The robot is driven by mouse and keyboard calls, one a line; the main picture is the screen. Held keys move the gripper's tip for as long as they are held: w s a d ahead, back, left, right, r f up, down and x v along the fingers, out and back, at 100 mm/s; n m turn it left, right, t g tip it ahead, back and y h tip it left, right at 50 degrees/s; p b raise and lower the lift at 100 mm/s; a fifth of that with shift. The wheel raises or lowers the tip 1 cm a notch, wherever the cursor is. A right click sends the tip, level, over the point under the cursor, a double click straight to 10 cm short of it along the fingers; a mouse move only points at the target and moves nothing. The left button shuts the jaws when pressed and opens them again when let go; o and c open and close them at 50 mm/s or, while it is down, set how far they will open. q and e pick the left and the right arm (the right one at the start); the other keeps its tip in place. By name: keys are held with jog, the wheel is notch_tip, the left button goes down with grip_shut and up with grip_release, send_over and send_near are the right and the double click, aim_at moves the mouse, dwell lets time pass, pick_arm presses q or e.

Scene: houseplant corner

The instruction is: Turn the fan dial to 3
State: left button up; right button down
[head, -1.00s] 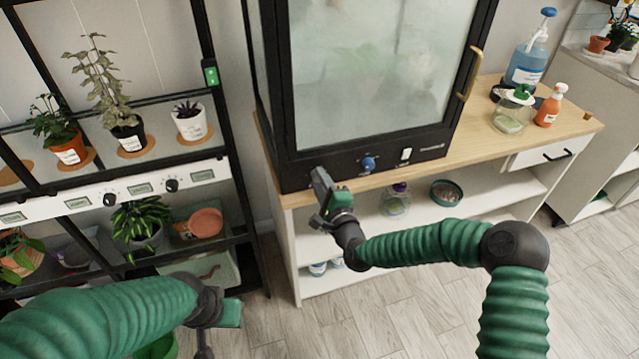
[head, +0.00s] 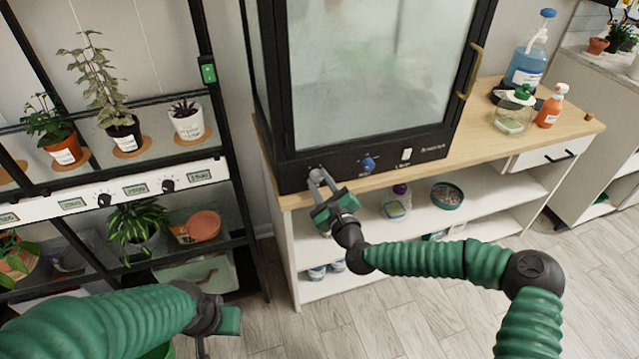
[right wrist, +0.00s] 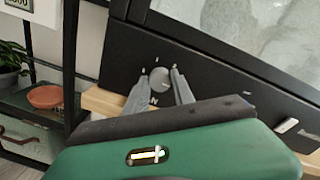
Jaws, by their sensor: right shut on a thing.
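The fan dial is a round pale grey knob (right wrist: 159,79) on the black front panel of the glass cabinet, with only part of its label showing below it in the right wrist view. In the head view the knob (head: 316,174) is mostly covered by my fingers. My right gripper (head: 321,180) is shut on the dial, with one finger on each side; its fingertips also show in the right wrist view (right wrist: 158,80). The dial's setting is too small to read. My left gripper (head: 222,325) is low at the left, away from the cabinet, its fingers mostly hidden.
A blue knob (head: 368,164) and a white switch (head: 406,154) sit right of the dial. The cabinet stands on a wooden bench (head: 480,140) with bottles at its right. A plant rack (head: 70,170) stands at the left.

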jog(key=shift+s+f, duration=0.1)
jog(key=shift+f, duration=0.3)
jog(key=c, duration=1.1)
grip_release()
jog(key=shift+r, duration=0.2)
jog(key=p+v, duration=0.2)
jog(key=v, duration=1.4)
jog(key=shift+s+d, duration=0.25)
jog(key=shift+d, duration=0.05)
